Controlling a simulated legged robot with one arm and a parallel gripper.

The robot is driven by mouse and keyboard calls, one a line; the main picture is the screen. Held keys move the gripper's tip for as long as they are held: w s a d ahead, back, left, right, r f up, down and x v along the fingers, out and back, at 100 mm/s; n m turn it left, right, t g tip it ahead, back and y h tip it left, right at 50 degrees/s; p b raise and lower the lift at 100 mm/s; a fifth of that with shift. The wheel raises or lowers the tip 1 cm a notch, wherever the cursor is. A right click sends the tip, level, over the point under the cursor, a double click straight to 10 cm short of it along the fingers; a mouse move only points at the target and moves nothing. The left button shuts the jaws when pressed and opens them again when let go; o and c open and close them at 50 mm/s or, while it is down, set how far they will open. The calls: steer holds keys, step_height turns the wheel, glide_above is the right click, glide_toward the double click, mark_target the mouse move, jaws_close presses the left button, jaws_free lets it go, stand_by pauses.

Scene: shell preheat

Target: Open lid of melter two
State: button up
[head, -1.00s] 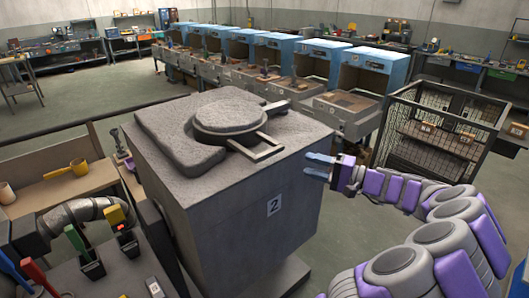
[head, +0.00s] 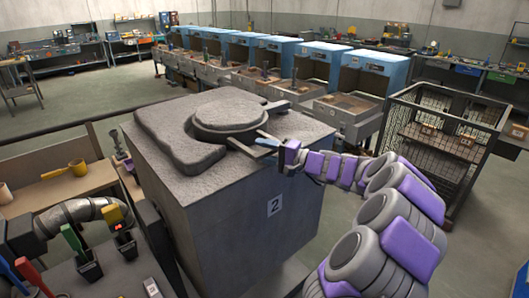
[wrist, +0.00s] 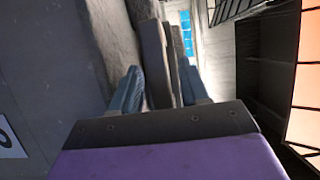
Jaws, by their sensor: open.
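Melter two (head: 225,215) is a grey block with a "2" label on its front face. Its round grey lid (head: 228,112) lies flat and closed on the rough top slab. A dark handle (head: 243,149) sticks out from the lid's right side. My gripper (head: 266,139) is open, its blue fingers at the handle's outer end. In the wrist view, grey bars of the handle (wrist: 156,62) show between the two spread fingers (wrist: 160,88). Whether a finger touches the handle cannot be told.
A row of blue-hooded stations (head: 308,62) stands behind the melter. A wire cage cart (head: 440,135) is at the right. A console with coloured levers (head: 72,238) and a ribbed pipe (head: 85,212) sits at lower left. Open floor (head: 75,105) lies at the back left.

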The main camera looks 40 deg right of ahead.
steer(key=shift+w, duration=0.1)
steer(key=shift+c, duration=0.4)
jaws_close()
